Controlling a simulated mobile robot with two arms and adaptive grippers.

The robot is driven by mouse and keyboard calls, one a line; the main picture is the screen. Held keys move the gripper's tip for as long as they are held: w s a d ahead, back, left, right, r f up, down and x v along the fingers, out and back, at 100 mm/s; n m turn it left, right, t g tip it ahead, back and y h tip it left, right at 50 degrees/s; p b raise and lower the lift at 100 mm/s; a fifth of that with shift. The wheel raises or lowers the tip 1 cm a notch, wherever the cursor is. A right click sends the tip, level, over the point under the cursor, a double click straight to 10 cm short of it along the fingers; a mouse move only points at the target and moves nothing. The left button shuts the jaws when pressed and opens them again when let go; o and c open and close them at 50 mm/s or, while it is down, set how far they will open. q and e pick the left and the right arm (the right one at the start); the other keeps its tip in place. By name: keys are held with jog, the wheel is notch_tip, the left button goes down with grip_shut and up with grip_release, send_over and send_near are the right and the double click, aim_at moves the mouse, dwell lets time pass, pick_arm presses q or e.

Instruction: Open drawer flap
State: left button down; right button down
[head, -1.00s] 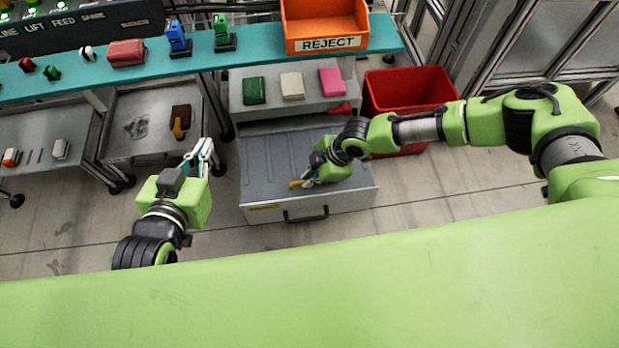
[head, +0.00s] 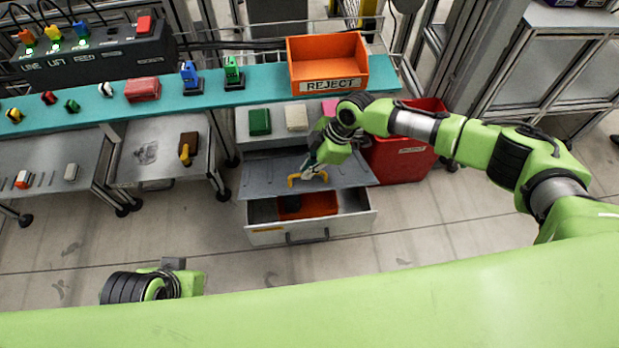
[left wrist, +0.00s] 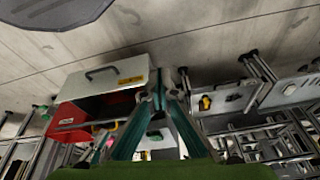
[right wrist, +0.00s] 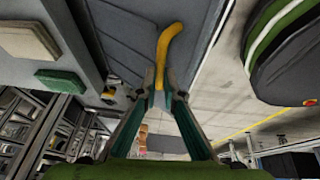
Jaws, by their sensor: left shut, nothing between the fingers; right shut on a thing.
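The drawer (head: 265,236) stands pulled out of the grey cabinet, its black front handle (head: 306,238) facing me. Its grey flap (head: 262,178) is tilted up, baring the front of the inside. My right gripper (head: 312,172) is shut on the flap's yellow handle (head: 292,181). The right wrist view shows the yellow handle (right wrist: 169,42) between the fingertips (right wrist: 159,88). In the left wrist view, my left gripper (left wrist: 167,84) is shut and empty, away from the drawer (left wrist: 102,82).
Inside the drawer lies an orange-red tray (head: 318,207) with a dark item. Green and cream blocks (head: 260,121) sit on the cabinet top. A red bin (head: 402,160) stands to the right. The orange REJECT bin (head: 330,60) is on the teal shelf behind. Floor in front is clear.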

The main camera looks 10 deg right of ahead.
jog(key=shift+w+r, duration=0.35)
jog(key=shift+w, duration=0.15)
